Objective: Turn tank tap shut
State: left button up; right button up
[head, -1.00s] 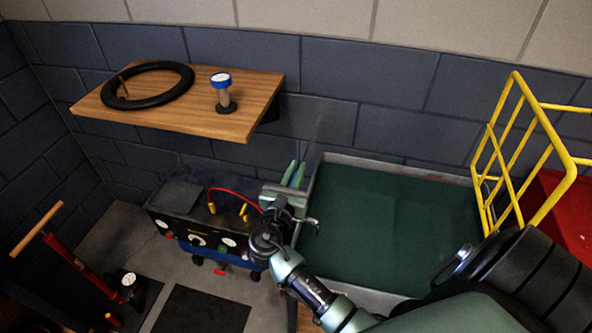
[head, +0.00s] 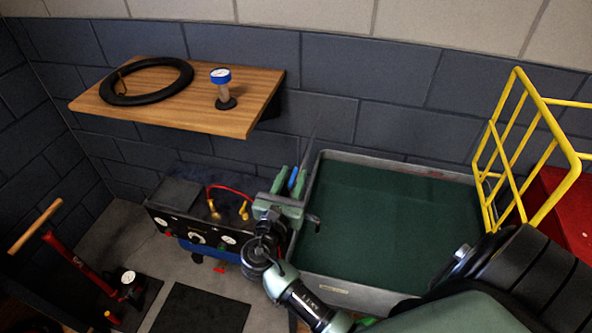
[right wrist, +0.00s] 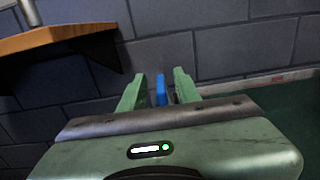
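My right gripper (head: 290,182) is in the middle of the head view, at the left edge of the dark green-filled tank. Its two green fingers are spread apart. A small upright blue piece, perhaps the tap's handle (head: 293,177), shows between them. In the right wrist view the blue piece (right wrist: 161,90) stands between the fingers (right wrist: 157,92), with a narrow gap on each side. Its lower part is hidden behind the gripper. The tank (head: 385,215) has a grey rim. A red tap-like piece (head: 220,268) sits low on the black and blue machine. My left gripper is not in view.
The machine (head: 195,225) with gauges and a red hose stands left of my gripper. A wooden shelf (head: 180,108) holds a black tyre and a blue-topped gauge. A yellow rack (head: 520,150) stands at the right. A red pump (head: 75,260) is at the lower left.

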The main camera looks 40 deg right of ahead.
aim_at(290, 184)
jog(key=shift+b+v, duration=0.3)
jog(key=shift+v, duration=1.7)
